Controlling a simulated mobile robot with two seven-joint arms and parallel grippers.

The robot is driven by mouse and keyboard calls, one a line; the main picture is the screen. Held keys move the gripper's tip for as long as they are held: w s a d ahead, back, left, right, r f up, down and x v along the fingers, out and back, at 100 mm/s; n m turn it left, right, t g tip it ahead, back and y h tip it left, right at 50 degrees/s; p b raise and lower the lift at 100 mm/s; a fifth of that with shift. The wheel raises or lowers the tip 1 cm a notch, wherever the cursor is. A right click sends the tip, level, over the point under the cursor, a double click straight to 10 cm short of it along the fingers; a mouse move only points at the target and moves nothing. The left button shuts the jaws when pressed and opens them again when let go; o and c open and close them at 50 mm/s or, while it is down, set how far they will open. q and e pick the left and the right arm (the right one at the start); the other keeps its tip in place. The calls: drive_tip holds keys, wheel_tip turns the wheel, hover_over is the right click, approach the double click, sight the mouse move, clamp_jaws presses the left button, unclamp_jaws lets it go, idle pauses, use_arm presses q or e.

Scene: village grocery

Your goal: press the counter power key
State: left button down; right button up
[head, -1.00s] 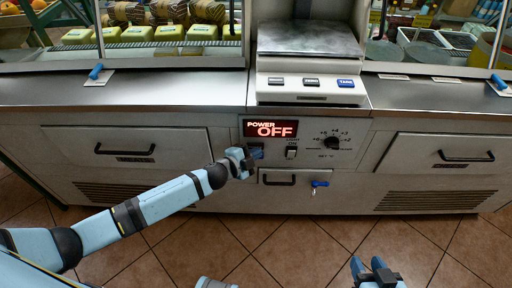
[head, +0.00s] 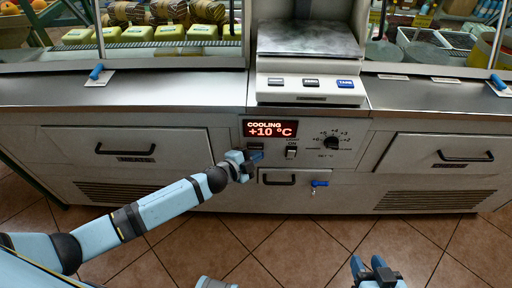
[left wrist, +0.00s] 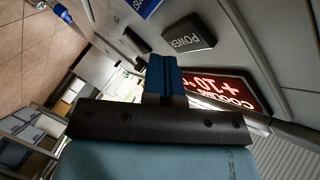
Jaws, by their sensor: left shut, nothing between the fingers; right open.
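The power key (left wrist: 190,36), a dark key marked POWER, shows in the left wrist view on the counter's front panel. My right gripper (head: 369,268) is open and empty over the floor, away from the counter.
Right of the power key are a light switch (head: 291,153) and a round dial (head: 332,143). Below them is a small drawer (head: 280,183) and a blue-handled key (head: 319,184). A scale (head: 310,82) stands on the counter top. The tiled floor in front is clear.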

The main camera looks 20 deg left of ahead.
use_arm(q)
drive_tip(key=shift+s+d+p, duration=0.15)
drive_tip(key=shift+s+d, duration=0.1)
drive_tip(key=shift+s, duration=0.65)
drive_tip(key=shift+s+d+p, duration=0.1)
drive_tip(key=shift+s+d, duration=0.2)
drive_tip(key=shift+s, duration=0.65)
drive_tip(key=shift+s+d+p, duration=0.15)
drive_tip(key=shift+s+d, duration=0.1)
drive_tip(key=shift+s, duration=0.65)
